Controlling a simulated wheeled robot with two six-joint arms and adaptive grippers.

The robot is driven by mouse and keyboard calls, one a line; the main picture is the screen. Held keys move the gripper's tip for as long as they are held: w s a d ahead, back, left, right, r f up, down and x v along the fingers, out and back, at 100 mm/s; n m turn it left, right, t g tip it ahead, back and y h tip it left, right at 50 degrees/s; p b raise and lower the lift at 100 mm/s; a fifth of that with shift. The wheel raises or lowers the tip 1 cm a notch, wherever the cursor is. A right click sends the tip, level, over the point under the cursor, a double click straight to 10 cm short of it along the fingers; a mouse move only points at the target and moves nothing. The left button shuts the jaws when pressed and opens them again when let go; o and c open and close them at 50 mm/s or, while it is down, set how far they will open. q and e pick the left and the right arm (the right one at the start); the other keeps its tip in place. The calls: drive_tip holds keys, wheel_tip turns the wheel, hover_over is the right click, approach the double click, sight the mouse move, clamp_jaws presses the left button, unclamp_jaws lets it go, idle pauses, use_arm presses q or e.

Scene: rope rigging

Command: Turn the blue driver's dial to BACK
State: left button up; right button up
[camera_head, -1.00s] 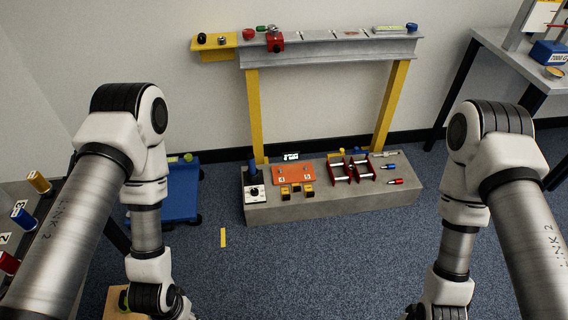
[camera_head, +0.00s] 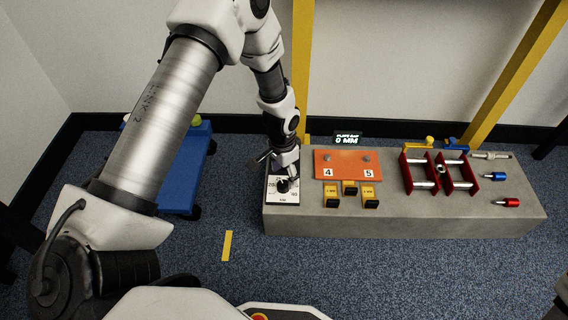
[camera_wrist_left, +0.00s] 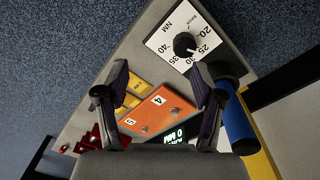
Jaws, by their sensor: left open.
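The dial is a black knob (camera_wrist_left: 185,45) on a white plate (camera_wrist_left: 165,37) marked NM, with numbers and the word BACK. Its pale pointer mark seems to face near 25, away from BACK. In the head view the dial (camera_head: 283,186) sits at the left end of the grey block. The blue driver (camera_wrist_left: 238,125) stands beside the plate in the wrist view; my arm hides it in the head view. My left gripper (camera_head: 277,166) is open just above the dial plate. In the wrist view its fingertips (camera_wrist_left: 160,72) are spread, with the knob beyond them, not between them.
The grey block (camera_head: 410,222) also bears an orange plate (camera_head: 345,155), yellow blocks (camera_head: 349,187), a red frame (camera_head: 407,172), and blue (camera_head: 492,176) and red (camera_head: 507,202) pieces. A yellow post (camera_head: 301,70) rises behind. Floor in front is clear.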

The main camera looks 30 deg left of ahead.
use_arm(q)
drive_tip(key=b, duration=0.4)
hover_over(283, 184)
drive_tip(key=shift+m, duration=0.3)
drive_tip(key=f, duration=0.4)
drive_tip(key=shift+s+d+f, duration=0.15)
drive_tip(key=shift+d+f, duration=0.15)
drive_tip(key=shift+f, duration=0.05)
drive_tip(key=shift+w+a+b, duration=0.3)
drive_tip(key=shift+b, duration=0.2)
wheel_tip(283, 184, down, 7)
drive_tip(key=b, duration=0.4)
use_arm(e)
wheel_tip(283, 184, down, 13)
drive_tip(key=w, duration=0.1)
drive_tip(key=shift+f, duration=0.15)
use_arm(q)
drive_tip(key=shift+s, duration=0.1)
drive_tip(key=c, duration=1.1)
